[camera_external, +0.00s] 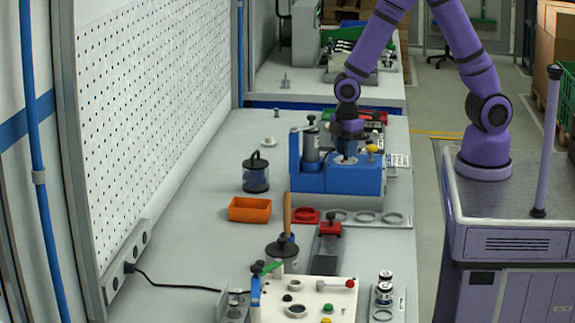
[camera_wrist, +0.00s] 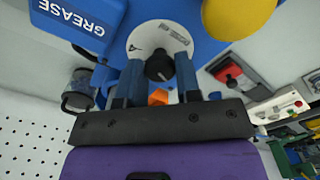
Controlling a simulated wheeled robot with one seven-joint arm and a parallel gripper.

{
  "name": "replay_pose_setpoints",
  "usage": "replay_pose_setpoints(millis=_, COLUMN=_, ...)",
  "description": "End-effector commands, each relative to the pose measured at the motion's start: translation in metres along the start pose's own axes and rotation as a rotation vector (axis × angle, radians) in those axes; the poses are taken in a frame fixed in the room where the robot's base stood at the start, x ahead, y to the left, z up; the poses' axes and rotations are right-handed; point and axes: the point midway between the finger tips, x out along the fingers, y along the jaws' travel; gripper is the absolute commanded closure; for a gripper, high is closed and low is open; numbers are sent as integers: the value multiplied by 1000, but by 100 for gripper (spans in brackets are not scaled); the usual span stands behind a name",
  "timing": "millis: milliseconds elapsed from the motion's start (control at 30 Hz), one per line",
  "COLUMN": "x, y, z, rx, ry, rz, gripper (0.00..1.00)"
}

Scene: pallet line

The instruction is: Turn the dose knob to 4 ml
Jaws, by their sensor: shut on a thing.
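The dose knob (camera_wrist: 160,67) is small, black and round, on a white dial plate (camera_wrist: 150,38) with a dark mark and small print too fine to read. It is on the blue grease unit (camera_external: 338,182), which also shows in the wrist view with a white GREASE label (camera_wrist: 73,17). My gripper (camera_wrist: 160,70) points down over the dial, its two blue fingers on either side of the knob and shut on it. In the external view my gripper (camera_external: 346,155) hides the knob. I cannot tell which number the knob points to.
A yellow cap (camera_wrist: 238,15) is close beside the dial. A grey cylinder (camera_external: 311,145) rises on the unit's left. A clear dark-lidded jar (camera_external: 256,174), an orange bin (camera_external: 249,209) and a rack with rings (camera_external: 392,219) stand nearby. The bench left of the jar is clear.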

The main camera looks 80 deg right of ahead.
Motion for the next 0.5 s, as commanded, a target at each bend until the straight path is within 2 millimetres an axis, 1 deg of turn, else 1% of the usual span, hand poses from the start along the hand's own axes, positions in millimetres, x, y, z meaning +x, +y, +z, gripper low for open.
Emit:
replay_pose_setpoints(millis=267, x=0, y=0, z=0, rx=88, ry=1, rz=0, gripper=92)
replay_pose_setpoints(millis=500, x=0, y=0, z=0, rx=274, ry=1, rz=0, gripper=92)
